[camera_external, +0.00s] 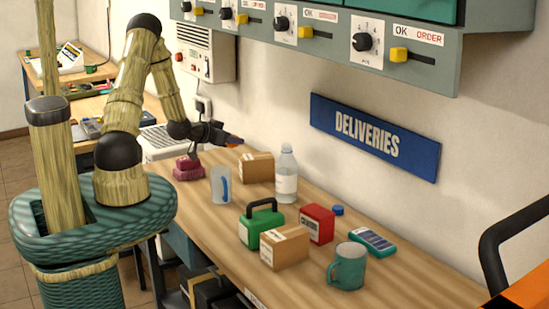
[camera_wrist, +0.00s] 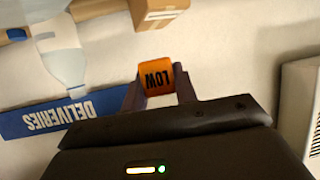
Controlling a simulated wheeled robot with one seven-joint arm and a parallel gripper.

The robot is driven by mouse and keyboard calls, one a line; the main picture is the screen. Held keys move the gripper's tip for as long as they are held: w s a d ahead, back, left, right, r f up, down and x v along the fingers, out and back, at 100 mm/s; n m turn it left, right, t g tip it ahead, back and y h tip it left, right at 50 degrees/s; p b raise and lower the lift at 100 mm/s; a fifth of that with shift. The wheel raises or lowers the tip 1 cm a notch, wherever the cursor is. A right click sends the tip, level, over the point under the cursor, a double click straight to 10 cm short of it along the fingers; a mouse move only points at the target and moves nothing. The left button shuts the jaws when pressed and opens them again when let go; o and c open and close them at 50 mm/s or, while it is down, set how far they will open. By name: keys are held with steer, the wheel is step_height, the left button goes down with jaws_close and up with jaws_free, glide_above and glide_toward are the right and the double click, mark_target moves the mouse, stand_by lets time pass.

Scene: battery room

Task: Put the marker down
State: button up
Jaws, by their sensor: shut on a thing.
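The marker (camera_wrist: 157,76) is a small orange piece with the word LOW on it in black, upside down in the wrist view. My gripper (camera_wrist: 158,88) is shut on it, with one dark finger at each side. In the external view, my gripper (camera_external: 228,139) is above the far part of the wooden bench (camera_external: 222,232), near the wall.
Below my gripper stand a dark red object (camera_external: 188,169), a clear cup (camera_external: 221,186), a cardboard box (camera_external: 257,168) and a bottle (camera_external: 286,175). Nearer are a green case (camera_external: 262,228), red box (camera_external: 317,223), second carton (camera_external: 285,248) and teal mug (camera_external: 347,267). The bench's right end is clear.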

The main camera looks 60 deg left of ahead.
steer(key=shift+m+h, duration=0.4)
steer(key=w+d+r, duration=0.1)
steer(key=w+d, duration=0.3)
steer(key=d, duration=0.2)
steer(key=w+d+r+p, duration=0.1)
steer(key=w+d+r, duration=0.1)
steer(key=d, duration=0.4)
steer(key=w+d+r+p, duration=0.1)
steer(key=w+d+r, duration=0.1)
steer(key=w+d, duration=0.3)
steer(key=shift+w+d, duration=0.3)
steer(key=shift+d, duration=0.15)
steer(key=s+d+f+b, duration=0.3)
steer(key=d+f+b, duration=0.2)
steer(key=d+f, duration=0.2)
steer(key=shift+s+d+f+m+h, duration=0.3)
steer(key=shift+s+d+f+h, duration=0.1)
steer(key=shift+d, duration=0.75)
steer(key=shift+w, duration=0.1)
